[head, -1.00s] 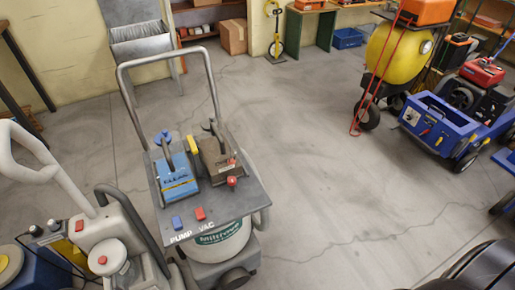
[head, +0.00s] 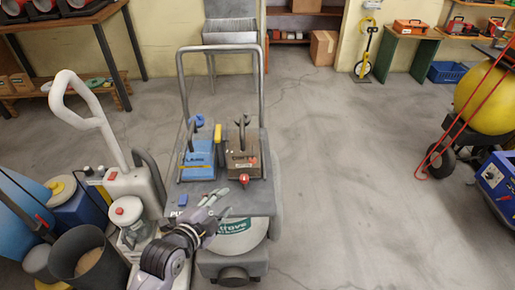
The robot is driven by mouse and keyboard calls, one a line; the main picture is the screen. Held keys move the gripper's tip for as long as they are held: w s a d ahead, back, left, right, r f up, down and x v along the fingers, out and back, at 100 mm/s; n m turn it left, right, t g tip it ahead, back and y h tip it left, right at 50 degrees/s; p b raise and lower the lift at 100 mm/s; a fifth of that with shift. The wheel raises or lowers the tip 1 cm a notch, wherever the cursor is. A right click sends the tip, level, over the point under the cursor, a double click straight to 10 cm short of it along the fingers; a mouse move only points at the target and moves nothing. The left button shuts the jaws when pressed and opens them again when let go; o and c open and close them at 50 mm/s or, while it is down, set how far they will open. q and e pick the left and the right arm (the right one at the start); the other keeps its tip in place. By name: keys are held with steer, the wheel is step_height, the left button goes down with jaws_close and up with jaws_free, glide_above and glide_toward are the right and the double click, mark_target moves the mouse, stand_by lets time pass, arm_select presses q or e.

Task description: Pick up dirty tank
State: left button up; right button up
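The brown tank (head: 242,159) stands upright on the grey deck of a wheeled cart (head: 262,196), with a dark handle on top and a red knob at its front. I take it for the dirty tank; its label is too blurred to read. A blue tank (head: 198,160) stands just left of it. My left gripper (head: 227,201) reaches in from the lower left over the deck's front edge, in front of the brown tank and apart from it. Its fingers look spread and empty. It hides part of the deck's front lettering and switches. My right gripper is out of view.
The cart's tall grey handle frame (head: 181,82) rises behind the tanks. A grey upright machine (head: 130,188), a dark bucket (head: 88,262) and a blue drum (head: 75,208) crowd the left. A yellow-tanked machine (head: 487,100) stands right. Floor right of the cart is clear.

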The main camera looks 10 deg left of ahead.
mark_target(243, 146)
arm_select(q)
steer(key=w+a+r+m+t, duration=0.3)
steer(key=w+r+m+t, duration=0.25)
steer(key=r, duration=0.25)
steer(key=shift+n+g, duration=0.25)
steer(key=shift+g, duration=0.1)
steer(key=w, duration=0.5)
steer(key=w+d, duration=0.1)
steer(key=w, duration=0.5)
steer(key=w+d, duration=0.1)
steer(key=w, duration=0.5)
steer(key=shift+w+d+f, duration=0.1)
steer(key=shift+f, duration=0.05)
steer(key=shift+c, duration=0.5)
jaws_close()
steer(key=shift+w+r+y+p, duration=0.1)
steer(key=shift+r+y+p, duration=0.2)
